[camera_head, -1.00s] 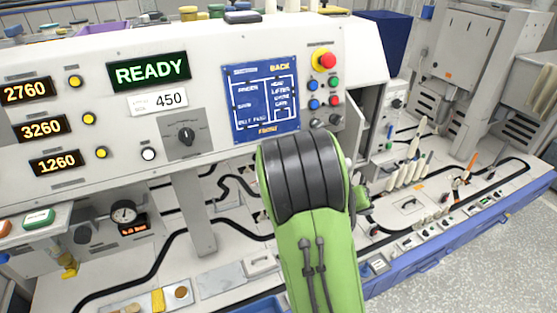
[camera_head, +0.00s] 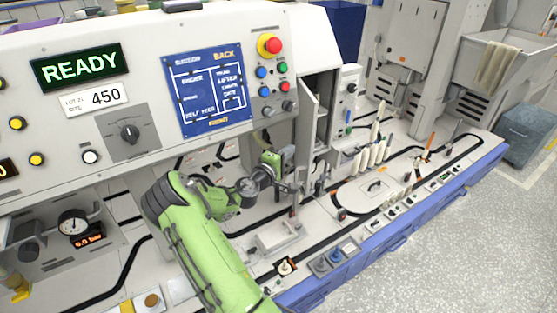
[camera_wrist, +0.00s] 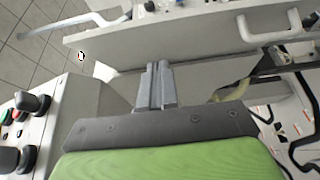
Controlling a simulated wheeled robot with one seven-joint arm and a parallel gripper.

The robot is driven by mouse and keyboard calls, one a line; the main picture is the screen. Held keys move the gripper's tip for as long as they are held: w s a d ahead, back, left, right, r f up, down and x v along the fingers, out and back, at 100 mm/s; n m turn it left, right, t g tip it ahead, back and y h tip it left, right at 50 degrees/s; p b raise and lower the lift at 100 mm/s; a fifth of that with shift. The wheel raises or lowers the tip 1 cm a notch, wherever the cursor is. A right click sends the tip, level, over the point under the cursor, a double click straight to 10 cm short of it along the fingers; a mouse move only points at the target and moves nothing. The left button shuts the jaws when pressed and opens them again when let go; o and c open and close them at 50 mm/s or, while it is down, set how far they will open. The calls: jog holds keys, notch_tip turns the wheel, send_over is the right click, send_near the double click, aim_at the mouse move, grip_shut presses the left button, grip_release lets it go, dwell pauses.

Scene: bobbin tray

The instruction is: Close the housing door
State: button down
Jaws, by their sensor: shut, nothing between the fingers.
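The housing door appears to be the narrow light-grey panel (camera_head: 308,130) standing ajar at the right end of the control console in the head view, with the dark housing opening (camera_head: 323,115) beside it. In the wrist view, a long grey panel (camera_wrist: 180,42) crosses above the fingertips; it is probably this door. A bar handle (camera_wrist: 270,35) shows at its right. My gripper (camera_head: 294,188) is below the door's lower end in the head view. Its fingers (camera_wrist: 156,68) are shut and empty, with tips close to the panel's near edge; contact cannot be told.
The console's red stop button (camera_head: 269,44) and knobs are left of the door; dark knobs (camera_wrist: 30,103) show close at left in the wrist view. Pale bobbin-like cones (camera_head: 372,155) stand right of the housing. Floor (camera_head: 440,240) is clear beyond the blue table edge.

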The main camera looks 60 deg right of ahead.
aim_at(310, 141)
jog(key=d, duration=0.1)
jog(key=s+d, duration=0.1)
jog(key=d, duration=0.1)
jog(key=s+d, duration=0.1)
jog(key=shift+s+d, duration=0.5)
jog(key=shift+s, duration=0.05)
